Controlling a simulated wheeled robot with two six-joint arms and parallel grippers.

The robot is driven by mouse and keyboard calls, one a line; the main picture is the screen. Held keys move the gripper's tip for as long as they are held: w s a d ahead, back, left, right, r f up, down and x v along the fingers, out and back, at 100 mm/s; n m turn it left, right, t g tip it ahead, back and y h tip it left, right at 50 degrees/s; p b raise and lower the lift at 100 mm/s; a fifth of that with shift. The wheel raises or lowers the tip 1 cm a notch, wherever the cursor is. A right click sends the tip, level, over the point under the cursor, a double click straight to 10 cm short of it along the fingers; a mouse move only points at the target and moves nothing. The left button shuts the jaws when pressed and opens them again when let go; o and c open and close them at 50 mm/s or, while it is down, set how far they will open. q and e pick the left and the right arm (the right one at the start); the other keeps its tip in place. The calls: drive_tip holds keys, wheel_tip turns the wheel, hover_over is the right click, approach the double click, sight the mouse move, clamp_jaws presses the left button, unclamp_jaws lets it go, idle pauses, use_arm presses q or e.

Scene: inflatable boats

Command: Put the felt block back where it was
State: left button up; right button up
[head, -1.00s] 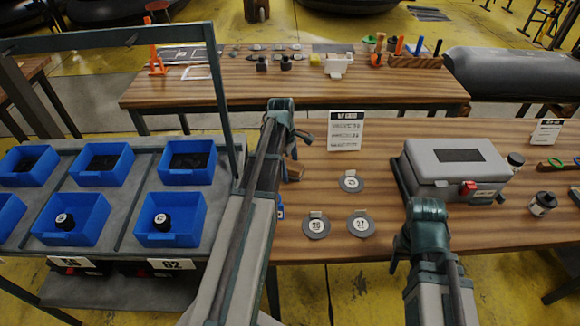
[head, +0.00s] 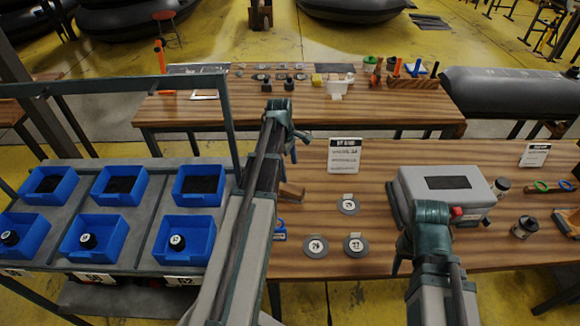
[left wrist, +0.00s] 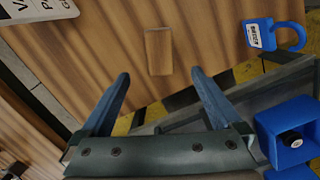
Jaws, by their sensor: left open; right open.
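A plain brown block, likely the felt block (left wrist: 158,51), lies on the wooden table in the left wrist view, beyond the fingertips and apart from them. In the head view the brown block (head: 291,193) sits near the table's left end, partly hidden by my left arm. My left gripper (left wrist: 160,95) is open and empty, its two fingers spread with the block ahead of the gap. It also shows in the head view (head: 297,145), above the table. My right gripper (head: 402,258) is open, in front of the grey case; its fingers are mostly hidden.
A blue padlock (left wrist: 272,36) lies by the table edge near the block. Round numbered discs (head: 316,246), a placard (head: 344,156) and a grey case (head: 446,190) stand on the table. Blue bins (head: 185,240) fill the rack at left.

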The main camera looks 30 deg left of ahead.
use_arm(q)
drive_tip(key=shift+r, duration=0.15)
use_arm(e)
drive_tip(key=shift+r, duration=0.1)
use_arm(q)
drive_tip(key=s+d+m+y, duration=0.1)
drive_tip(key=s+d+m, duration=0.4)
drive_tip(key=d+m, duration=0.3)
drive_tip(key=s+d+m, duration=0.6)
drive_tip(key=d+m, duration=0.1)
drive_tip(key=d, duration=0.6)
drive_tip(key=s+d+m+y, duration=0.1)
drive_tip(key=s+d+m, duration=0.4)
drive_tip(key=d+m, duration=0.3)
drive_tip(key=d, duration=0.3)
drive_tip(key=shift+s+m+y, duration=0.15)
drive_tip(key=shift+m+y, duration=0.15)
use_arm(e)
drive_tip(key=shift+o, duration=0.3)
